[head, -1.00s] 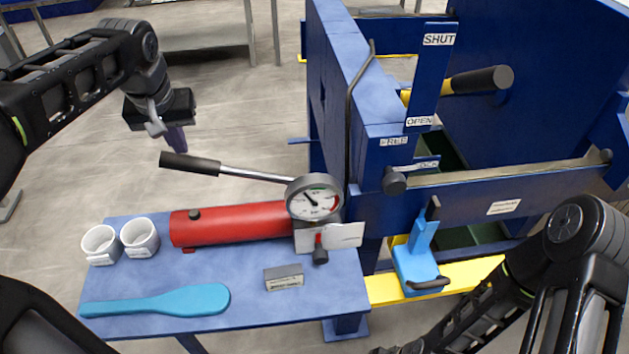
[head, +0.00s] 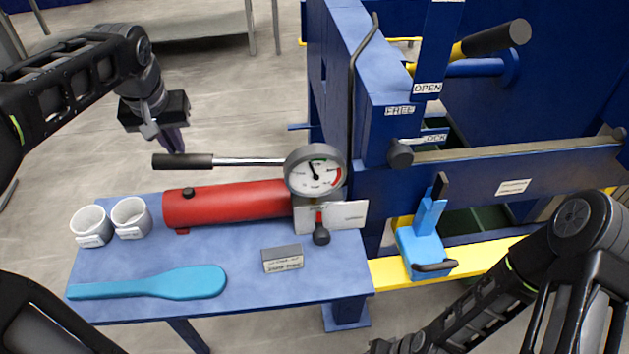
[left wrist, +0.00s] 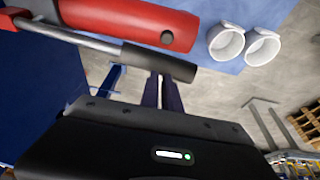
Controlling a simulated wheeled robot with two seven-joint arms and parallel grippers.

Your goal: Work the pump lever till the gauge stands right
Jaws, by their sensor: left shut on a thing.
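The pump lever is a steel rod (head: 245,162) with a black grip (head: 183,161); it lies nearly level above the red pump cylinder (head: 235,205). My left gripper (head: 174,146) is shut on the black grip near its outer part. In the left wrist view its fingers (left wrist: 163,92) meet the grip (left wrist: 158,62). The round gauge (head: 316,171) stands at the pump's right end, its needle pointing up and slightly left; a red band is on the dial's right side. A small black-knobbed valve with a red stem (head: 320,232) sits below the gauge. My right gripper is out of view.
Two white cups (head: 131,218), a turquoise paddle (head: 150,284) and a small grey labelled block (head: 282,259) are on the blue table (head: 225,252). The blue press frame (head: 375,115) rises at the right, with a light-blue latch (head: 428,238). The floor left of the lever is clear.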

